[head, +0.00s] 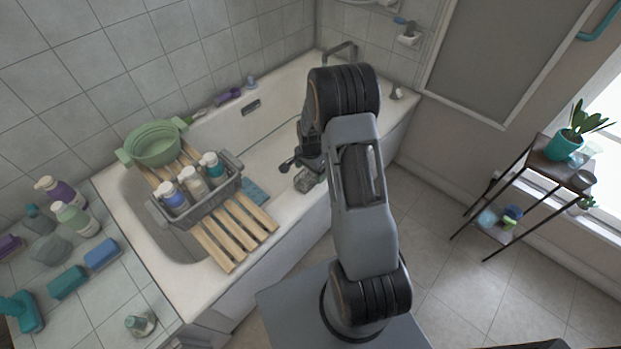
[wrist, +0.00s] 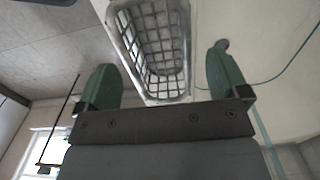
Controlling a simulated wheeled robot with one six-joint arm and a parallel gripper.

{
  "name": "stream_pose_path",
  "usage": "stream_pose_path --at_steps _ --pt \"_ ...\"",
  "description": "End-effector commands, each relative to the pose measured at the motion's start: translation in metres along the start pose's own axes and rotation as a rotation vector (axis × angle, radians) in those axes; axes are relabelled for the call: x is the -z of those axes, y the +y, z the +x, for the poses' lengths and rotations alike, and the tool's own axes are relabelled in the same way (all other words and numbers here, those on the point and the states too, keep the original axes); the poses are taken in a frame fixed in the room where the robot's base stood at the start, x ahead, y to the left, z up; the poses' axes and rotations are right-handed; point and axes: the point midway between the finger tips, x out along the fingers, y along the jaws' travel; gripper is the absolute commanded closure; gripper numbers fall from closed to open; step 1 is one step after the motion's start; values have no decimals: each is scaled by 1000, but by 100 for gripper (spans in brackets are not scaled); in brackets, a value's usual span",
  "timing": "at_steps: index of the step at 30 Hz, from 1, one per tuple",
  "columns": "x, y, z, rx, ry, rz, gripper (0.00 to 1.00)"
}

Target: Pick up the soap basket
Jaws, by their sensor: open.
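A small wire basket (head: 307,181), which looks like the soap basket, sits on the near rim of the bathtub, partly hidden by my arm in the head view. In the wrist view the wire basket (wrist: 186,52) lies ahead of my gripper (wrist: 163,72), with its lattice between the two green fingers and its near end closest to them. It looks empty there. The fingers are wide apart and hold nothing. In the head view my gripper (head: 296,163) is just above and left of the basket, partly hidden by my arm.
A grey basket (head: 215,196) with several bottles and a green tub (head: 152,145) stand on a wooden rack (head: 241,228) across the bathtub (head: 265,145). Bottles and sponges fill the tiled ledge at left. A plant shelf (head: 515,190) stands at right; floor is clear between.

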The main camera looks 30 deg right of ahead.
Motion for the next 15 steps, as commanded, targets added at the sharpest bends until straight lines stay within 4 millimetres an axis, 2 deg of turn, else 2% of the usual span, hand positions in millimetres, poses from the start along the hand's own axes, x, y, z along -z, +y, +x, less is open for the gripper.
stream_pose_path --at_steps 1,5,14,15 --pt "0 0 8 -1 -1 0 7" --pt "0 0 18 0 0 0 7" --pt "0 0 20 2 1 0 7" --pt "0 0 20 1 1 0 11"
